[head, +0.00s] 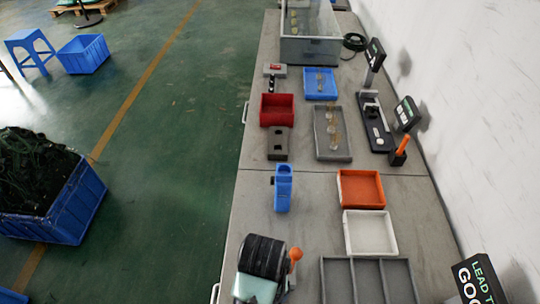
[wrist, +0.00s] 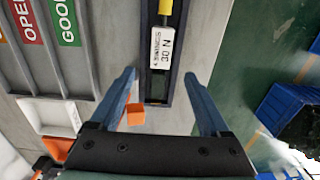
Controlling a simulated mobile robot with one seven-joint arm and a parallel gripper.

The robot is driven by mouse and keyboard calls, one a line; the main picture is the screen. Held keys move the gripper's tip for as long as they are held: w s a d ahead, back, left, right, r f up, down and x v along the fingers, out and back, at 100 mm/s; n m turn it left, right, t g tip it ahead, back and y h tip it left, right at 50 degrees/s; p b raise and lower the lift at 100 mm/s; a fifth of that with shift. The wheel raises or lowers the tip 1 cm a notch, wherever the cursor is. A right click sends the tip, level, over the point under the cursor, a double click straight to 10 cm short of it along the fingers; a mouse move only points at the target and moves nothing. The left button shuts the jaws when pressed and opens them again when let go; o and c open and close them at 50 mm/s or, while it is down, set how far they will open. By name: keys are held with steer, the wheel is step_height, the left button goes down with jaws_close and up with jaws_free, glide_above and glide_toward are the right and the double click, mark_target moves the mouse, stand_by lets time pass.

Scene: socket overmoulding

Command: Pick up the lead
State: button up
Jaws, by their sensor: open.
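No item can be told for sure as the lead. Small pale, yellowish pieces (head: 331,128) lie in a line in the grey tray (head: 346,151) on the bench, too small to make out. A dark coil (head: 355,42) lies at the far end beside a clear-walled bin. My gripper (wrist: 158,75) is open in the wrist view, its two blue fingers wide apart with nothing held between them. Below it in that view is a long dark fixture with a white label plate (wrist: 161,48) reading 30 N and a yellow part (wrist: 165,7). I cannot make out the fingers in the head view.
A grey divided tray (head: 383,262) stands at the near right; the wrist view shows its OPEN and GOOD labels. White (head: 370,232), orange (head: 361,189), red (head: 277,109) and blue (head: 320,84) trays stand along the bench. A blue upright piece (head: 283,188) stands near the left edge. A wall runs along the right.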

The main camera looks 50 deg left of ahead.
step_height(320, 180, down, 9)
steer(key=shift+a+r+p, duration=0.1)
steer(key=shift+a+p, duration=0.05)
steer(key=shift+p, duration=0.15)
jaws_close()
stand_by(0.6)
